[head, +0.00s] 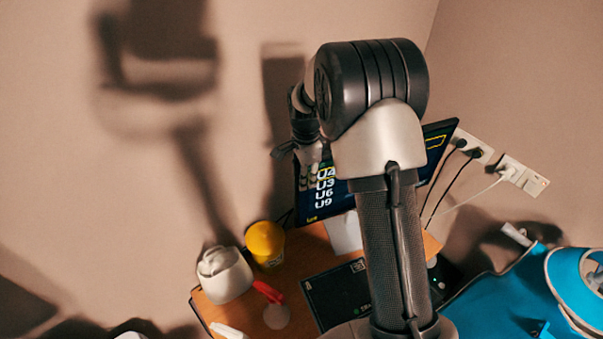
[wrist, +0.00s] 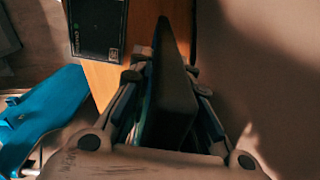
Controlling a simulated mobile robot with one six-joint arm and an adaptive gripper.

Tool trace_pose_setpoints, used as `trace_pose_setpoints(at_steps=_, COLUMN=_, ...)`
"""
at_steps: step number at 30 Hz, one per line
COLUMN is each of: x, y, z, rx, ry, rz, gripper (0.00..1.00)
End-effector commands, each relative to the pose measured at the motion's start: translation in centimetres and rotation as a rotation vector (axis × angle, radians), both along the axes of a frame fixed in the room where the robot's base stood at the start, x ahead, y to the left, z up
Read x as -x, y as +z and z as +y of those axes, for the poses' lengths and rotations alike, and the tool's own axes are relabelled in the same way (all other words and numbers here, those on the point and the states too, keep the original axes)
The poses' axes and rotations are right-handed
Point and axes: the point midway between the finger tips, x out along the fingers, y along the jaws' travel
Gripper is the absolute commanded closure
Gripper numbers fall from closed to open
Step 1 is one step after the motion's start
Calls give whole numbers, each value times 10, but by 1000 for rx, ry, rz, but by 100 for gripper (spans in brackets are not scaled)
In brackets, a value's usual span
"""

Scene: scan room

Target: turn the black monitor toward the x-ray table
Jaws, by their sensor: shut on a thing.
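The black monitor (head: 313,208) stands at the back of the wooden desk, its lit screen facing my body camera and showing "U" labels. My arm hides the middle of the screen; the right top corner shows beside the arm. My gripper (head: 308,170) is at the monitor's left upper part. In the wrist view the monitor (wrist: 172,95) is seen edge-on between the two fingers of my gripper (wrist: 161,74), which is shut on it. I cannot make out the x-ray table for certain; a blue surface (head: 500,290) lies at the right.
On the desk (head: 215,318) are a white jug (head: 224,276), a yellow-lidded container (head: 265,241), a red object (head: 268,291) and a black box (head: 335,297). Wall sockets (head: 522,174) with cables are right of the monitor. The wall is close behind.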

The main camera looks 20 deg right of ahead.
Motion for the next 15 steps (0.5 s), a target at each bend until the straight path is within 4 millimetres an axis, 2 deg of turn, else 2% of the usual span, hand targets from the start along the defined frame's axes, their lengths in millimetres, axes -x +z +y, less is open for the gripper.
trace_pose_setpoints(at_steps=3, x=26, y=-1, z=-10, rx=2, ry=110, rz=0, gripper=100)
trace_pose_setpoints(at_steps=7, x=48, y=-1, z=-21, rx=2, ry=159, rz=1, gripper=100)
trace_pose_setpoints(at_steps=11, x=60, y=-1, z=-28, rx=1, ry=156, rz=3, gripper=100)
trace_pose_setpoints(at_steps=15, x=62, y=-1, z=-29, rx=0, ry=153, rz=5, gripper=100)
